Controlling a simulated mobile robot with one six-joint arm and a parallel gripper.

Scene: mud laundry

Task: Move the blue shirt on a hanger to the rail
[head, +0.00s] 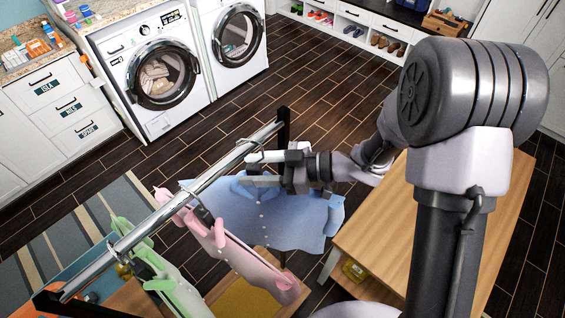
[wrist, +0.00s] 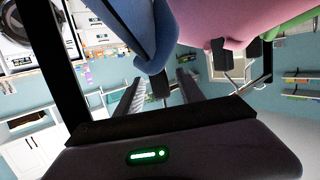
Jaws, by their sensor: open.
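The blue shirt (head: 285,215) hangs at the far right end of the metal rail (head: 205,180), spread out below my gripper. A thin hook (head: 248,141) shows over the rail just above it. My gripper (head: 254,169) is open at the shirt's collar, close to the rail. In the wrist view the blue shirt (wrist: 137,28) is close at the top. A dark hanger neck (wrist: 160,88) appears between the parted fingers (wrist: 160,95); whether they touch it I cannot tell.
A pink shirt (head: 232,250) and a green shirt (head: 160,280) hang further left on the rail. A wooden table (head: 380,235) stands right of the blue shirt. Washing machines (head: 155,75) line the back wall. Dark floor between is clear.

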